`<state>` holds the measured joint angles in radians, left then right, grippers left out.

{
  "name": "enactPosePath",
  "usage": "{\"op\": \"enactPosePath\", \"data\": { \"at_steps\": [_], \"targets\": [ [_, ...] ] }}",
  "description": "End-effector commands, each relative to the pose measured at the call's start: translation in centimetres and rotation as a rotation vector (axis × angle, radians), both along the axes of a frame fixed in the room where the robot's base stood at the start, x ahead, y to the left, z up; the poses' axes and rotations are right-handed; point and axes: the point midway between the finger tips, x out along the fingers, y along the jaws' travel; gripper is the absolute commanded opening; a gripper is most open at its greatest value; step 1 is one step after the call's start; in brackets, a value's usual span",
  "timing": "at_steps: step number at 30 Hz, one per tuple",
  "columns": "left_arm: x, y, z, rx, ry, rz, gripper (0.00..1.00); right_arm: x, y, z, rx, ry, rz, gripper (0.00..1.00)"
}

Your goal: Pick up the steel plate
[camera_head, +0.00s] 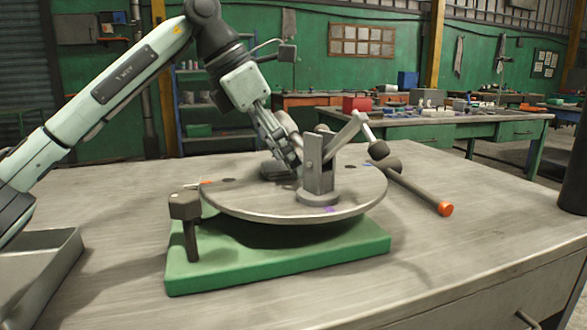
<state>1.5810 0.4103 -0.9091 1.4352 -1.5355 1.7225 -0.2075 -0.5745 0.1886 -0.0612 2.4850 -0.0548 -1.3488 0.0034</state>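No separate loose steel plate is clear. A round flat grey metal disc (255,203) lies level above a green base (280,262) on the table. An upright grey bracket (319,172) with a lever stands on the disc. My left gripper (292,165) reaches down from the upper left over the disc, just behind and left of the bracket. Its fingertips are partly hidden by the bracket, and I cannot tell whether they are open or hold anything. A dark block (276,171) sits on the disc beside the gripper. My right gripper is not in view.
A dark-headed post (188,215) stands at the base's left corner. A rod with an orange end (445,208) sticks out to the right of the disc. A grey metal tray (45,275) is at the left edge. The table (480,235) is clear at the right and front.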

Motion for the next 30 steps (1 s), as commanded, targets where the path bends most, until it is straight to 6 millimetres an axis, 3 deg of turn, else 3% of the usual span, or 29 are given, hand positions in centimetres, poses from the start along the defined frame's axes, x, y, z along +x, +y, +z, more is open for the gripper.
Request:
{"op": "enactPosePath", "data": {
  "at_steps": [12, 30],
  "targets": [
    [-0.02, 0.00, -0.29, 0.001, 0.001, 0.000, 0.72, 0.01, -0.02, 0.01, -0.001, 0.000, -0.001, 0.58],
    [-0.01, 0.00, -0.43, 0.003, 0.003, -0.001, 0.00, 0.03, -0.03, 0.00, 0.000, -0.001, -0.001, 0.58]
  ]
}}
